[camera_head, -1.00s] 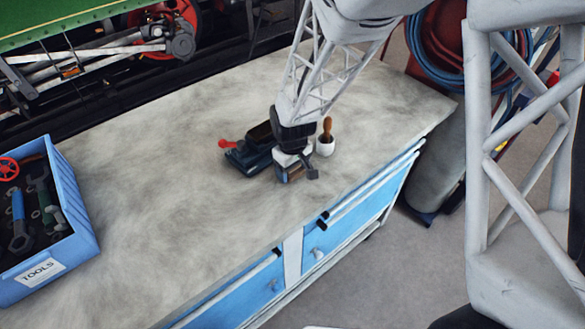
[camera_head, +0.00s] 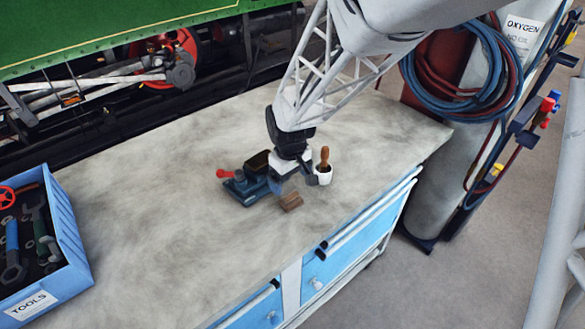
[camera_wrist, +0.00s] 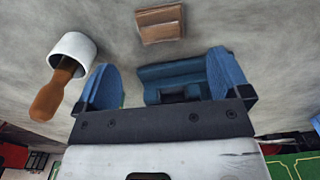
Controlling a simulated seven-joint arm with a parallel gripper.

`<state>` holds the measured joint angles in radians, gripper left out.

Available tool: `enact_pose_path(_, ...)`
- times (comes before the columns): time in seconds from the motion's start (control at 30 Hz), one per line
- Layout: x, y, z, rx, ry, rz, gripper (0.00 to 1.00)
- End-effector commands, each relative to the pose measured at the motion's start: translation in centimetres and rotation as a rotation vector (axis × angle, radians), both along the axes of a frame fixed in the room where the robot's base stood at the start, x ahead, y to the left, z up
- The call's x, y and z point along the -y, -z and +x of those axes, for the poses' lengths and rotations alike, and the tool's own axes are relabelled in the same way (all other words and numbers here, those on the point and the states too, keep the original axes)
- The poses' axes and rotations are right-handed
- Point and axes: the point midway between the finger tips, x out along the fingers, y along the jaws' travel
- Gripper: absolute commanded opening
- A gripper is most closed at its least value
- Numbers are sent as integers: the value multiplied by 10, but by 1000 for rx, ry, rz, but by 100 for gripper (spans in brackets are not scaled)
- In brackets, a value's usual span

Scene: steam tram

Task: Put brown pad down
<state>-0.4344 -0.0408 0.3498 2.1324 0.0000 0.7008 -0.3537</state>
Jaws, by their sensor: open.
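The brown pad (camera_head: 291,202) is a small block lying on the grey worktop near its front edge. In the wrist view the pad (camera_wrist: 160,24) lies beyond my fingertips, apart from them. My gripper (camera_head: 288,185) is above the worktop, just behind the pad in the head view. In the wrist view my gripper (camera_wrist: 163,82) has its two blue fingers wide apart, with nothing held between them.
A dark blue vise-like tool (camera_head: 246,184) with a red knob stands left of my gripper. A white cup (camera_head: 323,175) with a wooden-handled tool stands close on the right. A blue tool box (camera_head: 70,235) is far left. The worktop's middle left is clear.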

Motion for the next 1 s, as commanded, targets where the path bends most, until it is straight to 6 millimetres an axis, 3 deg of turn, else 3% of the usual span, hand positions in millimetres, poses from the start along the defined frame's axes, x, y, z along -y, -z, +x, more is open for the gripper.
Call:
enact_pose_path(0.7,1,-1,0,2,3,1,95)
enact_pose_path(0.87,10,-12,-3,11,25,5,95)
enact_pose_path(1.0,29,-32,-9,27,72,11,95)
